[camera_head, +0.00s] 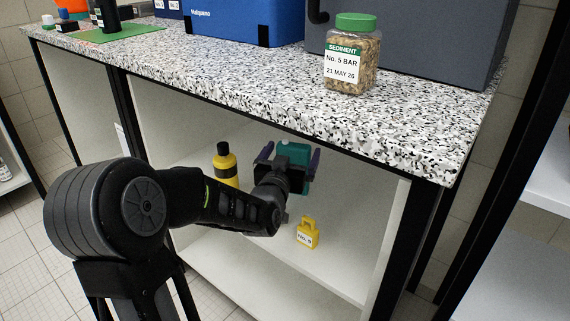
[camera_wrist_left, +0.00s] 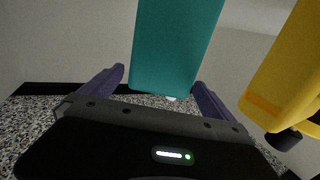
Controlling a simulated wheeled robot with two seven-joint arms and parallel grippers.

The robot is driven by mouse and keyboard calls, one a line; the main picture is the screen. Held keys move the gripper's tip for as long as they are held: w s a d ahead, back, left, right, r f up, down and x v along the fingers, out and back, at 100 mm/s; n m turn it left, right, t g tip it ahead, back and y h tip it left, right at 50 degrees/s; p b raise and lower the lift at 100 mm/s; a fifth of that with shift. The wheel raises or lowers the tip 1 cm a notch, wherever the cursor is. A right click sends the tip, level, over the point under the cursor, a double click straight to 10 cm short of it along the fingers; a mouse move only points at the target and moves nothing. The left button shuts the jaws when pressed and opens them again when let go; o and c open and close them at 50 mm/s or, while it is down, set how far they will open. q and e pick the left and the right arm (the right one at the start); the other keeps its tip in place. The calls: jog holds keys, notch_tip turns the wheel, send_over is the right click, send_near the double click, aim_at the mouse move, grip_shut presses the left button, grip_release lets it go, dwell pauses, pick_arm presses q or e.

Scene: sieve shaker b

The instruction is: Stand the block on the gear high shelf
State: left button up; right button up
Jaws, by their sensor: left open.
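A teal block (camera_head: 294,146) stands inside the open cabinet under the speckled counter, partly hidden behind my left gripper (camera_head: 289,153). The gripper is open, with one purple finger at each side of the block in the head view. In the left wrist view, the teal block (camera_wrist_left: 176,45) shows in the space between the fingers of the left gripper (camera_wrist_left: 158,90). I cannot tell whether either finger touches it. No label marks a gear high shelf, so I cannot tell which shelf it is. My right gripper is not in view.
A yellow labelled piece with a handle (camera_head: 307,234) stands lower right. The counter edge (camera_head: 250,98) overhangs. A sediment jar (camera_head: 352,58) stands on top.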

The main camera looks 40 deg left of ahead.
pick_arm(q)
jog(key=p+v, duration=0.1)
jog(key=v, duration=0.6)
jog(key=shift+s, duration=0.3)
dwell(0.4)
